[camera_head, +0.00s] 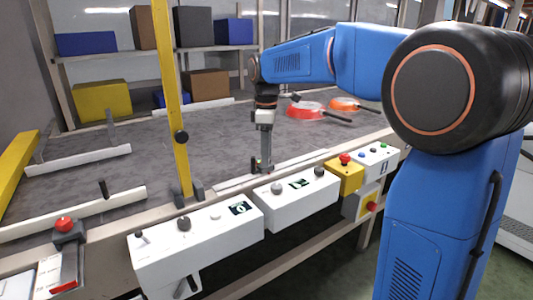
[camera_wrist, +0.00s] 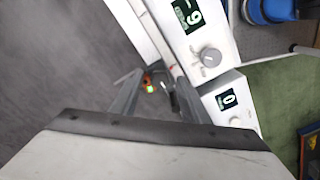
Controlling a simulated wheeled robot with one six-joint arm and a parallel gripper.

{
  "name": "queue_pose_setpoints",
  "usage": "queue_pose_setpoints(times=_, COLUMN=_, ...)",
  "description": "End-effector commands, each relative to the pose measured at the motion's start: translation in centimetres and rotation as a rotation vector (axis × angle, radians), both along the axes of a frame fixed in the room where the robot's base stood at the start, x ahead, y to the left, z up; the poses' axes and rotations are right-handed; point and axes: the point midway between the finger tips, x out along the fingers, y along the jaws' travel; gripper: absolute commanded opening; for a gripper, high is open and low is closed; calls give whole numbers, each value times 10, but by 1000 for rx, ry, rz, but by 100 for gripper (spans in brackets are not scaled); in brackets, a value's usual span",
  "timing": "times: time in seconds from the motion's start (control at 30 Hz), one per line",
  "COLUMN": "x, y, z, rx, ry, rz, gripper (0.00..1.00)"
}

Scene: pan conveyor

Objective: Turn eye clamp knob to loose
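My gripper (camera_head: 264,160) points straight down over the near edge of the conveyor. In the wrist view its two fingers (camera_wrist: 160,84) are spread, with a gap between them. A small eye sensor, orange-red and dark with a lit green spot (camera_wrist: 150,88), shows in that gap near the rail. A dark, slim part (camera_wrist: 170,98) beside it may be the eye clamp knob, but it is too small to be sure. In the head view the fingers mostly hide this spot. I cannot tell whether either finger touches the clamp.
White control boxes with displays and knobs (camera_head: 195,240) (camera_wrist: 210,57) line the conveyor's near side. A yellow post (camera_head: 172,90) stands left of my gripper. A yellow emergency-stop box (camera_head: 346,180) is at right.

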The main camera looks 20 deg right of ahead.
Motion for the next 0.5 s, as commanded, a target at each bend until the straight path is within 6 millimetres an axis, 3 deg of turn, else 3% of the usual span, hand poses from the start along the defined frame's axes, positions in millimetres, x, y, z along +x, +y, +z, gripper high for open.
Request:
queue_pose_setpoints(times=0.27, x=0, y=0, z=2, rx=0, ry=0, rz=0, gripper=42)
queue_pose_setpoints(times=0.5, x=0, y=0, z=31, rx=0, ry=-2, rz=0, gripper=42)
